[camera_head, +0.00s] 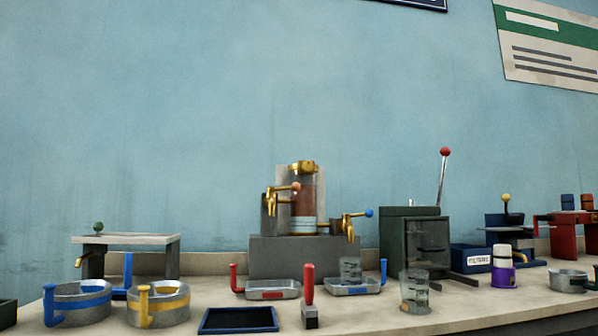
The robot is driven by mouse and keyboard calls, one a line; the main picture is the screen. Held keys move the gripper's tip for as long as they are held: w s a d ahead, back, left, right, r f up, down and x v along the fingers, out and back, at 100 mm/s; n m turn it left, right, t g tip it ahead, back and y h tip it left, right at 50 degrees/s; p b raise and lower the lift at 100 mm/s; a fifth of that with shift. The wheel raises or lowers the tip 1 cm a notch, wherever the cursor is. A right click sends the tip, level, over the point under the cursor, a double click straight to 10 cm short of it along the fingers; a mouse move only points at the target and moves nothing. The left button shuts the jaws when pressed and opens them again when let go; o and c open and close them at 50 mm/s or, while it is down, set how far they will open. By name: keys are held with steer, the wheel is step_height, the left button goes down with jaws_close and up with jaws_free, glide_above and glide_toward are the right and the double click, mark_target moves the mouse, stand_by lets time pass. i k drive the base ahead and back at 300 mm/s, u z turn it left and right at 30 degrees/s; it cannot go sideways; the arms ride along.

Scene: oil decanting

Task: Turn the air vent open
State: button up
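A glass decanting column (305,202) stands on a grey block (295,257) against the wall. It holds red-brown liquid above a thin pale layer. A brass fitting (304,167) sits on its top; it looks like the air vent, but its open or shut position is too small to tell. A brass tap with an orange-brown knob (296,187) is at the column's upper left. A brass tap with a blue knob (369,212) is at its lower right. My gripper is not in view.
In front stand a red-handled tray (272,295), a blue-handled tray (350,292), an upright red-handled tool (309,290) and a glass beaker (415,308). Banded pots (158,317) are at left, a dark green press (415,225) at right. Air above the column is clear.

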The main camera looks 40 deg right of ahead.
mark_target(308, 166)
steer(key=z, duration=0.5)
steer(key=i, duration=0.75)
steer(key=z, duration=0.65)
